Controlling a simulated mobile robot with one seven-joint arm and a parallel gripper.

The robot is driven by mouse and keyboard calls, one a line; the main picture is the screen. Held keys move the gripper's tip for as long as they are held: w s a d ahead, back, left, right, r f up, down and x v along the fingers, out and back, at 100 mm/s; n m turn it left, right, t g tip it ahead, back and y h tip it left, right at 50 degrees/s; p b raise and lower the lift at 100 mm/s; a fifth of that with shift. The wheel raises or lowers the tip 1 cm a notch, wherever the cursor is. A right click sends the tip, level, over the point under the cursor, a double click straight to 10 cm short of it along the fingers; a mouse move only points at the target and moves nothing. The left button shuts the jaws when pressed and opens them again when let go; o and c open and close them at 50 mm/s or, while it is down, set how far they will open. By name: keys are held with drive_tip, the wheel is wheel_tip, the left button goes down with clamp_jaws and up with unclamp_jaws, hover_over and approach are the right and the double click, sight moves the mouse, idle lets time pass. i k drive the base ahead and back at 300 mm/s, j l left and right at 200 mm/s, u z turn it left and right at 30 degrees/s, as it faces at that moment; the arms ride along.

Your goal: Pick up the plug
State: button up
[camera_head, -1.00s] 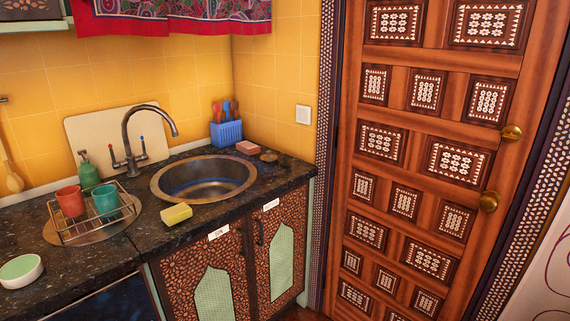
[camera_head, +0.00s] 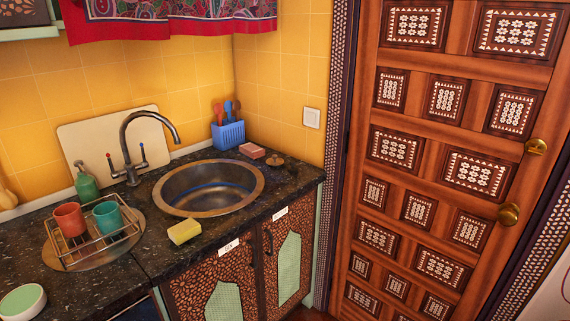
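A small round dark-brown piece with a raised knob, which looks like the plug (camera_head: 273,161), lies on the dark speckled countertop (camera_head: 297,177). It is just to the right of the sink basin (camera_head: 207,190), near the back corner, and apart from the basin's rim. A pinkish-brown block (camera_head: 252,150), like soap or a sponge, lies just behind it to the left. My gripper is not in view.
A yellow sponge (camera_head: 185,232) lies in front of the sink. A tall faucet (camera_head: 132,150) rises behind it. A blue utensil holder (camera_head: 228,134) stands at the back. A wire rack (camera_head: 95,247) holds two cups at left. A wooden door (camera_head: 440,160) is at right.

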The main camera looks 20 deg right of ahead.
sight(292, 169)
drive_tip(key=i+l, duration=0.15)
drive_tip(key=i, duration=0.4)
drive_tip(key=i+l, duration=0.15)
drive_tip(key=i, duration=0.35)
drive_tip(key=z, duration=0.05)
